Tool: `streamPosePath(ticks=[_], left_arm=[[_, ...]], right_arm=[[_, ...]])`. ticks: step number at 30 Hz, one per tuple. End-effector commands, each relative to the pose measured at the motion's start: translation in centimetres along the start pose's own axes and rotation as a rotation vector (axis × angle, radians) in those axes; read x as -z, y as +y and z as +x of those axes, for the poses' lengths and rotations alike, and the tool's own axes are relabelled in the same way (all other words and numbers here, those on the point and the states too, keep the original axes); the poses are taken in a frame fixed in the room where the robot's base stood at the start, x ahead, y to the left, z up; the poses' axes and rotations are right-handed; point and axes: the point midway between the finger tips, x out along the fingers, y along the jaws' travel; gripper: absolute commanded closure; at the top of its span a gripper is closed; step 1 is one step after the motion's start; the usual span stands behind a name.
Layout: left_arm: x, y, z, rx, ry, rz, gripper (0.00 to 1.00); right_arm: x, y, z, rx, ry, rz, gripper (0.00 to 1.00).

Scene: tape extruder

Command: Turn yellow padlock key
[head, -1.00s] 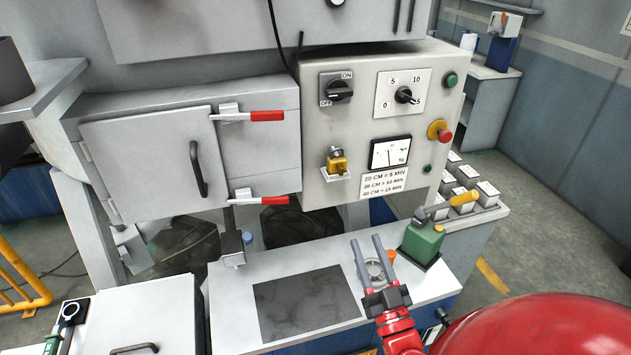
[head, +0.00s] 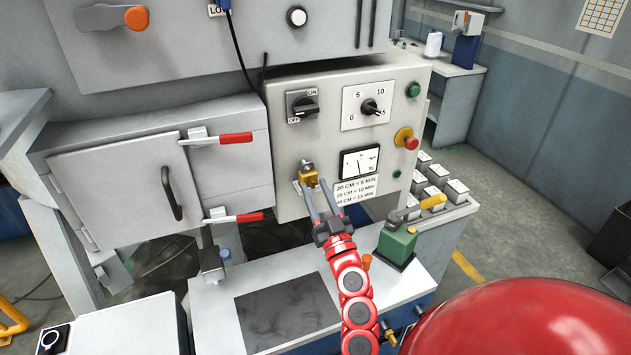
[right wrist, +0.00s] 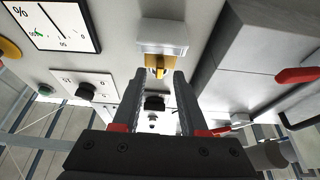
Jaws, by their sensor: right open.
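The yellow padlock (head: 307,174) hangs on the front of the grey control panel, at its lower left. It also shows in the right wrist view (right wrist: 156,62), under a pale bracket (right wrist: 162,35). My right gripper (head: 318,198) is open, its two grey fingers pointing up at the padlock. In the right wrist view the fingers (right wrist: 160,80) stand on either side of the yellow part, with their tips close to it. I cannot tell whether they touch it. The key itself is hard to make out. My left gripper does not show.
The panel carries an on/off switch (head: 303,105), a dial knob (head: 372,107), a gauge (head: 360,162) and a red button (head: 409,143). Red-handled latches (head: 235,138) are on the cabinet at left. A green tool (head: 397,245) stands on the white bench (head: 212,312) below.

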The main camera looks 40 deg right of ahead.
Motion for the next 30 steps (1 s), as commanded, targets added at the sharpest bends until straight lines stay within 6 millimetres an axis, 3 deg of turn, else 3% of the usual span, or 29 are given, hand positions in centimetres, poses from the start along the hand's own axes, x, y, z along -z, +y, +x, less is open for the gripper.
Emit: streamPosePath(ticks=[11,18,30], left_arm=[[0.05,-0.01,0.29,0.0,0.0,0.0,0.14],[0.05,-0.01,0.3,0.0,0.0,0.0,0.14],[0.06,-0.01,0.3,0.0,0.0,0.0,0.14]], right_arm=[[-0.04,0.05,0.74,-0.001,0.001,0.0,0.57],[-0.02,0.05,0.73,-0.001,0.001,0.001,0.99],[-0.02,0.04,0.72,-0.003,0.001,0.005,1.0]])
